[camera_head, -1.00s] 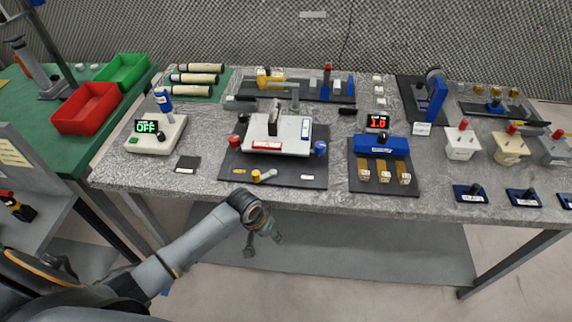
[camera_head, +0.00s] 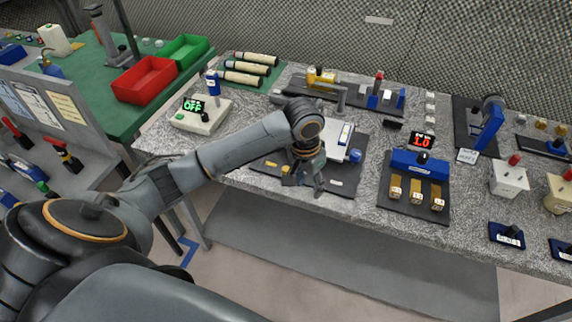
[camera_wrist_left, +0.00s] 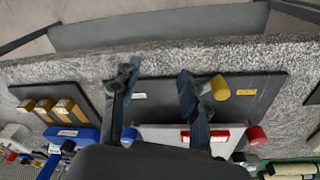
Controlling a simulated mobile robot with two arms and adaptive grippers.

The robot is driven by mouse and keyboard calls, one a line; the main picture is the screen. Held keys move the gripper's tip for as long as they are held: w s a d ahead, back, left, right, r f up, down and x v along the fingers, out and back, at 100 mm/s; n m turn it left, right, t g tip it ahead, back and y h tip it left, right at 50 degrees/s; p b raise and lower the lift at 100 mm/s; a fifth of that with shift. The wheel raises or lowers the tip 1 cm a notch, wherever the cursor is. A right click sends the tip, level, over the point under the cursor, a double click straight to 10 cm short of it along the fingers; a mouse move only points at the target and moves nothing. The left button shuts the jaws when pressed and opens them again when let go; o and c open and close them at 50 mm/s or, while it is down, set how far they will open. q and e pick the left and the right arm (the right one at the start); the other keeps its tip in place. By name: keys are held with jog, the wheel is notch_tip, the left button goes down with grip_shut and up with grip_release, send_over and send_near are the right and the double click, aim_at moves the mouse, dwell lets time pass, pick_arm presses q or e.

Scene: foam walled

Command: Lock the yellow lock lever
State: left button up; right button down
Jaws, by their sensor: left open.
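The yellow lock lever (camera_wrist_left: 219,88) shows as a yellow round part at the front of a dark board (camera_wrist_left: 265,85) in the left wrist view. Its grey arm is partly hidden by my finger. A yellow label (camera_wrist_left: 246,92) lies beside it. My left gripper (camera_wrist_left: 157,78) is open, fingers pointing down over the board. One finger is right beside the yellow part; I cannot tell whether they touch. The other finger is over the board's far end. In the head view my left gripper (camera_head: 305,181) hides most of the lever. My right gripper is not in view.
On the same board stands a white block with a red bar (camera_wrist_left: 206,135), a red knob (camera_wrist_left: 256,137) and a blue knob (camera_head: 355,155). A blue fixture with wooden tabs (camera_head: 420,163) stands to the right. An OFF display box (camera_head: 203,115) stands to the left.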

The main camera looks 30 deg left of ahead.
aim_at(286, 169)
pick_arm(q)
jog(key=w+a+r+n+g+y, duration=0.1)
jog(key=w+a+r+n, duration=0.2)
jog(key=a+r, duration=0.75)
jog(key=f, duration=0.4)
jog(key=d+f+p, duration=0.1)
jog(key=f, duration=0.3)
jog(key=f+p, duration=0.1)
jog(key=f, duration=0.3)
jog(key=shift+d+f, duration=0.2)
jog(key=shift+f, duration=0.15)
grip_shut()
